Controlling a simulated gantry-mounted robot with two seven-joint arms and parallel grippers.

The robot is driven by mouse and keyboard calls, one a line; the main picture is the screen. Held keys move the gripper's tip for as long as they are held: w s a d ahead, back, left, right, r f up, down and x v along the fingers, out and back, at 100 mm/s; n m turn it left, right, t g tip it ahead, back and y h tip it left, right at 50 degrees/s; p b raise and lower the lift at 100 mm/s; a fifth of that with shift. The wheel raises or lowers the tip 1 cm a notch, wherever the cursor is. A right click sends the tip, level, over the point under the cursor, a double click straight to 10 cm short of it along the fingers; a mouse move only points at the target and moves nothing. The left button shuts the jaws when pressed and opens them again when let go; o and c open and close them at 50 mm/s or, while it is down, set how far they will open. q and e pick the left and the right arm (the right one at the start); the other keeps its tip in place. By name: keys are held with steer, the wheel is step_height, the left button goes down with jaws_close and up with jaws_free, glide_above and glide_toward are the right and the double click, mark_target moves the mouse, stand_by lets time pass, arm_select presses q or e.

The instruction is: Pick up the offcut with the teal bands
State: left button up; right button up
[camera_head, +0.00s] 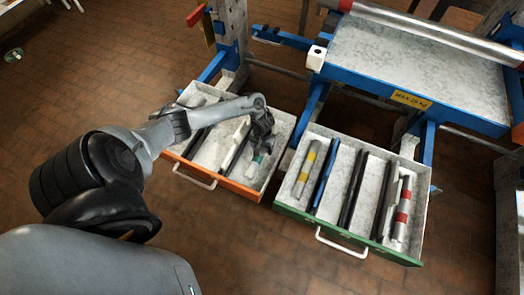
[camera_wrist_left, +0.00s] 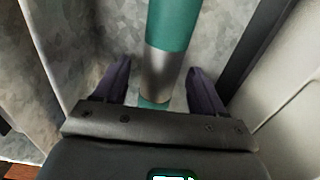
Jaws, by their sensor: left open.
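The offcut with the teal bands (camera_wrist_left: 172,28) is a grey metal rod with teal rings, lying in a compartment of the orange-fronted drawer. In the head view a teal-banded end (camera_head: 258,158) shows just below my left gripper (camera_head: 261,138), which hides the rest. In the left wrist view my left gripper (camera_wrist_left: 158,88) is open, with one dark finger on each side of the rod. Gaps show between the rod and both fingers. I cannot tell how deep the fingertips reach. My right gripper is not in view.
The orange-fronted drawer (camera_head: 228,183) has dividers and other bars close beside the gripper. The green-fronted drawer (camera_head: 345,236) to the right holds a yellow-banded offcut (camera_head: 305,169), a red-banded offcut (camera_head: 402,213) and dark bars. A blue-framed bench (camera_head: 410,70) stands behind.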

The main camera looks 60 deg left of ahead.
arm_select(q)
steer(key=c, duration=1.3)
steer(key=shift+o, duration=0.2)
steer(key=shift+r, duration=0.15)
